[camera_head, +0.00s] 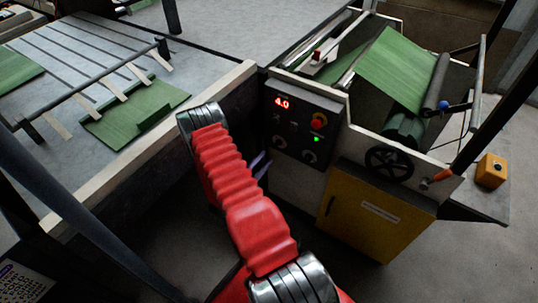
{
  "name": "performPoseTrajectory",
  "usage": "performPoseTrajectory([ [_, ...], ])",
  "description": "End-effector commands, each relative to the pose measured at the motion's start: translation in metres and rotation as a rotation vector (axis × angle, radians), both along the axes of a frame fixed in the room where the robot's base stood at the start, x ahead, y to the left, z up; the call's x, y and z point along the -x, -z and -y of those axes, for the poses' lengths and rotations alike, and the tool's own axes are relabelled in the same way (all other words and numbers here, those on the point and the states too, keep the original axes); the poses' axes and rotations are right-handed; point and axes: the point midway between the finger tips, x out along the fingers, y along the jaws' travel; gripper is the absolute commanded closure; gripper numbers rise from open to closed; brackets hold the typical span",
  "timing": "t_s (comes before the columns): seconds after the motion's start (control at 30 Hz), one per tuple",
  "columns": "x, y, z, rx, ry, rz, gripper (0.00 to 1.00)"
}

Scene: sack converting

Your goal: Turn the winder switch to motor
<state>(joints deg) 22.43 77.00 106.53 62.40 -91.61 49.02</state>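The dark control panel (301,110) is on the machine's near side, right of the picture's middle. It has a red display (282,103) reading 4.0, a red button (319,121) on yellow, and a lit green lamp (317,139). Two round knobs, a left knob (278,142) and a lower right knob (309,156), sit low on the panel. I cannot read their labels or tell which is the winder switch or where it points. My gripper (261,165) shows only as pale fingers behind my red arm, close to the panel's lower left; its opening is unclear.
The green web (398,68) runs to a roll (404,128) at the right. A yellow box (491,170) stands far right. A table (70,190) edge runs along the left.

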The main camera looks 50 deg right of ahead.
Motion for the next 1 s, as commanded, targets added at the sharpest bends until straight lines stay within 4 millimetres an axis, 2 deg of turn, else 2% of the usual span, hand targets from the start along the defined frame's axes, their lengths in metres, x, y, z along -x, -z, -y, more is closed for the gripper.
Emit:
performPoseTrajectory([
  [0.2, 0.002, 0.0, -0.032, 0.0, -0.003, -0.001, 0.73],
  [0.4, 0.004, 0.001, -0.047, 0.0, -0.001, -0.001, 0.73],
  [1.0, 0.005, 0.001, -0.05, 0.0, 0.0, 0.0, 0.73],
])
